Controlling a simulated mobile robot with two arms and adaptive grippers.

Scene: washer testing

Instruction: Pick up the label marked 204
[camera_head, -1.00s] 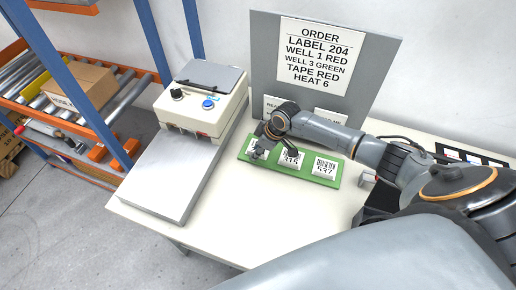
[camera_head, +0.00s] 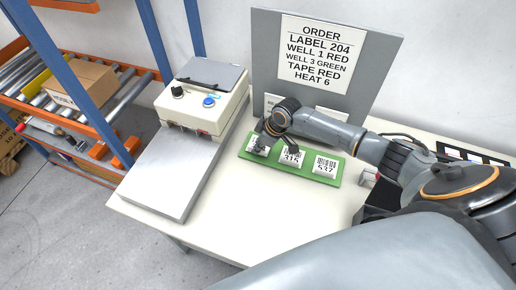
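A green tray (camera_head: 308,176) on the white table holds a row of three white labels. The leftmost label (camera_head: 256,146) is partly covered by my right gripper, and I cannot read its number clearly. The middle label (camera_head: 291,157) reads 315 and the right one (camera_head: 325,166) reads 537. My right gripper (camera_head: 276,147) is low over the left end of the tray. Its fingers look spread apart, one by the leftmost label and one near the top of the 315 label. I cannot tell whether it touches either. My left gripper is not in view.
A grey board (camera_head: 375,70) with an order sheet (camera_head: 315,52) naming label 204 stands behind the tray. A sealing machine (camera_head: 205,100) with a flat plate (camera_head: 170,170) is at left. The table front is clear.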

